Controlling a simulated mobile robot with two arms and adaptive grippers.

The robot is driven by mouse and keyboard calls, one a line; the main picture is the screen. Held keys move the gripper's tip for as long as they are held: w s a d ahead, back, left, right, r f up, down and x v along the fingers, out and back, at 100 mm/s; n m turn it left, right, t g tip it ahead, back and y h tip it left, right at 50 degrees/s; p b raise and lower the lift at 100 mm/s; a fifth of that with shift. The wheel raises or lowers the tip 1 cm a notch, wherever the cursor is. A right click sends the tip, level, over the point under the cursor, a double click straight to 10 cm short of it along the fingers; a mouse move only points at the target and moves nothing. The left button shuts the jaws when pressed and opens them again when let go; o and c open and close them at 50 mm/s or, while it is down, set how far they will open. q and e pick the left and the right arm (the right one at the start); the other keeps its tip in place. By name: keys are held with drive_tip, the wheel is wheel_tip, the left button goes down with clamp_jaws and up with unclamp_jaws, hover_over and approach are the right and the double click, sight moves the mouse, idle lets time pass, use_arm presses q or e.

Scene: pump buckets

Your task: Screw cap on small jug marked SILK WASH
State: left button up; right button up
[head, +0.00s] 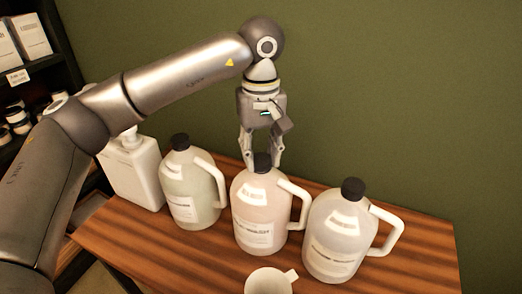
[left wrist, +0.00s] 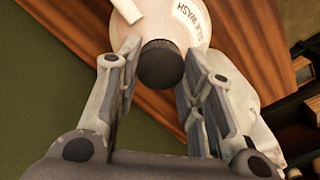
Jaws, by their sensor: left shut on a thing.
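The small jug marked SILK WASH (head: 262,205) is the middle one of three handled jugs on the wooden table, with pale pinkish contents. Its lettering shows upside down in the left wrist view (left wrist: 188,18). A black cap (left wrist: 160,64) sits at the mouth of this jug; it also shows in the head view (head: 262,160). My left gripper (head: 262,164) points straight down from above, with its fingers on either side of the cap and shut on it. Whether the cap's threads are engaged cannot be seen. My right gripper is not in view.
A greenish capped jug (head: 192,186) stands to the left and a whitish capped jug (head: 338,235) to the right. A white pump bottle (head: 135,175) is at the far left. A white mug (head: 268,281) stands in front. The table (head: 425,255) is bare at its right end.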

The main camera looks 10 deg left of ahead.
use_arm(q)
drive_tip(key=m, duration=0.7)
drive_tip(key=shift+f, duration=0.1)
drive_tip(key=o, duration=1.1)
drive_tip(key=shift+s, duration=0.1)
drive_tip(key=shift+o, duration=0.2)
drive_tip(key=shift+a, duration=0.1)
